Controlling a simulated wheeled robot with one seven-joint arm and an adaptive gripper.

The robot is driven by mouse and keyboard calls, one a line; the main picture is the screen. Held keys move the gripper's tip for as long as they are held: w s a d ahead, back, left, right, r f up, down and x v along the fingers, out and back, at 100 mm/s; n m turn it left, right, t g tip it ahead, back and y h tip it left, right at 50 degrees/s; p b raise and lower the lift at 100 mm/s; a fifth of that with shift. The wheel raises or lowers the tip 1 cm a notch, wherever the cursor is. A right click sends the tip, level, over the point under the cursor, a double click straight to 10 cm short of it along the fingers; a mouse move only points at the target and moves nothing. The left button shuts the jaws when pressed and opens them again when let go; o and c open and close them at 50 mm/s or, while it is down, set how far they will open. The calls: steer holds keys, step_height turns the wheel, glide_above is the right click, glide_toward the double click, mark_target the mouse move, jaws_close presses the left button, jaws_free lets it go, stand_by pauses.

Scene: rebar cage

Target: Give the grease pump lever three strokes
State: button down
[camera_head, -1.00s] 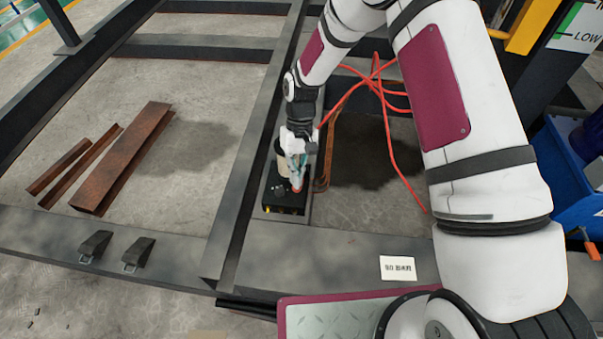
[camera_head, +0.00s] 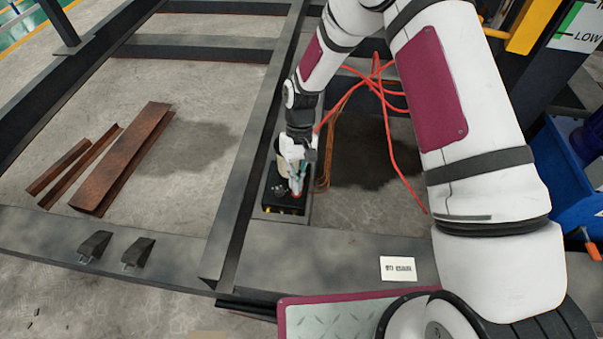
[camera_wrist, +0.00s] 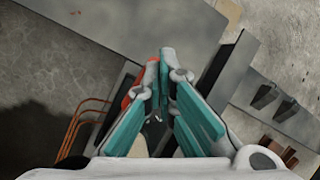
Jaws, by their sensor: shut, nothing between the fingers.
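The grease pump is a black box (camera_head: 271,200) with a pale beige cylinder (camera_head: 281,164) behind it, standing on the dark frame beam. My gripper (camera_head: 297,189) is at the right side of the pump, pointing down, and covers part of it. In the wrist view my gripper (camera_wrist: 166,55) has its teal-padded fingers closed together at the tips, with nothing between them. A red part (camera_wrist: 140,82), possibly the lever's knob, is just left of the fingers there. Most of the lever is hidden, and I cannot tell whether the fingers touch it.
Orange-red hoses (camera_head: 388,140) lie right of the pump. Rusty steel channels (camera_head: 125,160) lie on the floor at left. Two dark wedge blocks (camera_head: 95,244) and a white label (camera_head: 398,268) are on the front beam. A blue bin (camera_head: 570,185) stands at right.

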steer(key=shift+s+f, duration=0.4)
steer(key=shift+f, duration=0.1)
steer(key=shift+a+f, duration=0.1)
steer(key=shift+s+f+b, duration=0.3)
steer(key=shift+s+f, duration=0.05)
steer(key=shift+f, duration=0.15)
steer(key=shift+s+a+f, duration=0.1)
steer(key=shift+s+f, duration=0.3)
steer(key=shift+f, duration=0.2)
steer(key=shift+b, duration=0.3)
steer(key=shift+s+f, duration=0.3)
steer(key=shift+f, duration=0.3)
steer(key=shift+a+f, duration=0.1)
